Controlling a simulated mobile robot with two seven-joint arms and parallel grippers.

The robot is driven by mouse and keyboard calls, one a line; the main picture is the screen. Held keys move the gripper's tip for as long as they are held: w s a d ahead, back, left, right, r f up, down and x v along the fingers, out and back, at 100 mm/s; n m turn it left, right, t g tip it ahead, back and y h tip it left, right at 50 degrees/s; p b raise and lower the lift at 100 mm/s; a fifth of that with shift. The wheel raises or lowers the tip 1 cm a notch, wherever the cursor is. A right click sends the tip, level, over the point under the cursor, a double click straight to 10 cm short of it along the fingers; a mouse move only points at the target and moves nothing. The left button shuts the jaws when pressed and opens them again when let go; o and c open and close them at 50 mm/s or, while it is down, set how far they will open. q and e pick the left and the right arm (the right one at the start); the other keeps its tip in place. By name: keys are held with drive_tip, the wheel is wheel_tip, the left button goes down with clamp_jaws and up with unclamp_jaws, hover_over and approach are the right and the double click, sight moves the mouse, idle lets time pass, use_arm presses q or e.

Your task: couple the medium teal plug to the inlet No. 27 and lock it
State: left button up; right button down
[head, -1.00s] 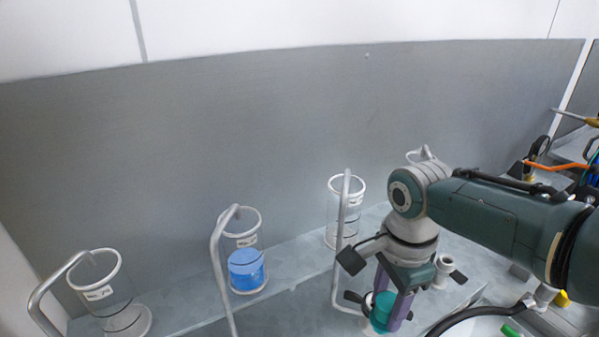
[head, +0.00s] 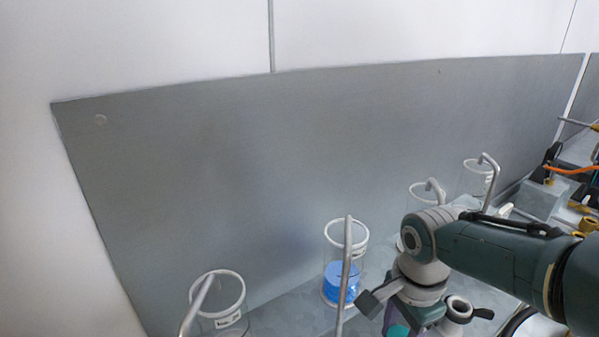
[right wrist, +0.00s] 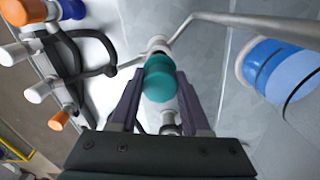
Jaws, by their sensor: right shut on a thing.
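The teal plug (right wrist: 160,80) is between the two purple fingers of my right gripper (right wrist: 161,92) in the right wrist view, and the gripper is shut on it. A pale fitting (right wrist: 157,44) shows at the plug's far end, beside a bent metal pipe; I cannot tell whether they touch. In the head view the right gripper (head: 407,331) is at the bottom edge, with only part of the fingers and a little teal in sight. No inlet number can be read, so I cannot tell which is No. 27. My left gripper is not in view.
Clear vessels with bent metal pipes line the bench, one at the left (head: 217,290) and one with blue contents (head: 343,284) close left of my right gripper. Orange, blue and white capped fittings (right wrist: 45,60) with black hoses lie left in the wrist view. A grey back panel (head: 250,170) stands behind.

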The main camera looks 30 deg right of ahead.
drive_tip(key=shift+f, duration=0.5)
drive_tip(key=shift+f+b, duration=0.3)
drive_tip(key=shift+b, duration=0.05)
drive_tip(key=shift+f, duration=0.1)
idle(0.4)
